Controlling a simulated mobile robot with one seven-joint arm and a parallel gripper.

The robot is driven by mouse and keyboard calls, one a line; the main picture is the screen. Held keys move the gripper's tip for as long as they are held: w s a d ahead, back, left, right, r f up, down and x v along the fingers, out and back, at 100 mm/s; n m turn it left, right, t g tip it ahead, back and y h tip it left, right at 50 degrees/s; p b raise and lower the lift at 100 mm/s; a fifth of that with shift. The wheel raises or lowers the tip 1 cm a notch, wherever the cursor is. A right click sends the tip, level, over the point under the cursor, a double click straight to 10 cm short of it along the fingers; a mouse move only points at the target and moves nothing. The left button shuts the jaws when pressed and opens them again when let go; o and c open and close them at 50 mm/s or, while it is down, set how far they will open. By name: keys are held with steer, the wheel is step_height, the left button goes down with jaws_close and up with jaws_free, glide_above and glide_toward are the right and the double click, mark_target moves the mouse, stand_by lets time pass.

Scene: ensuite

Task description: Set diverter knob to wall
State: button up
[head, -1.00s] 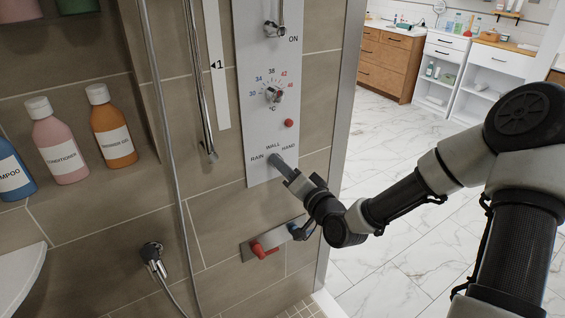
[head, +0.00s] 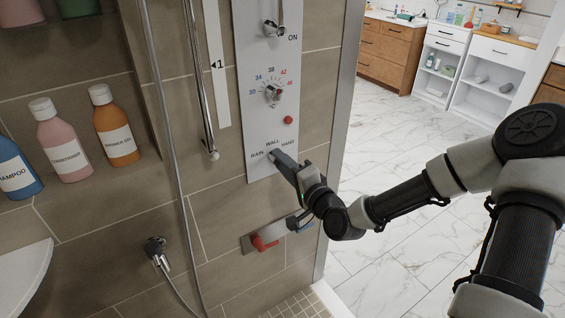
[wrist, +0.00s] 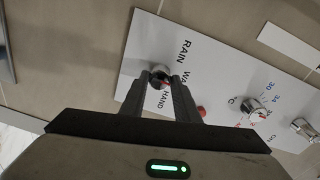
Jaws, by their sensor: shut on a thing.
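The diverter knob (wrist: 160,74) is a small round metal knob low on the white shower panel (head: 268,90). RAIN, WALL and HAND are printed around it: RAIN at left, WALL above and HAND at right in the head view. My gripper (wrist: 159,79) has its two dark fingers on either side of the knob, shut on it. In the wrist view a small red mark shows on the knob's side facing WALL and HAND. Which label it points to exactly is unclear. In the head view the fingers (head: 283,163) mostly hide the knob.
The temperature dial (head: 273,93), a red button (head: 288,120) and an upper lever (head: 273,28) sit above on the panel. A red-handled valve plate (head: 263,243) is below. A hose (head: 163,120) hangs left, near bottles (head: 64,146) on a shelf. Open floor lies right.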

steer(key=o, duration=1)
steer(key=shift+o, duration=0.2)
steer(key=p+v, duration=0.8)
steer(key=v, duration=0.9)
steer(key=shift+s, duration=0.2)
steer(key=shift+d, duration=0.15)
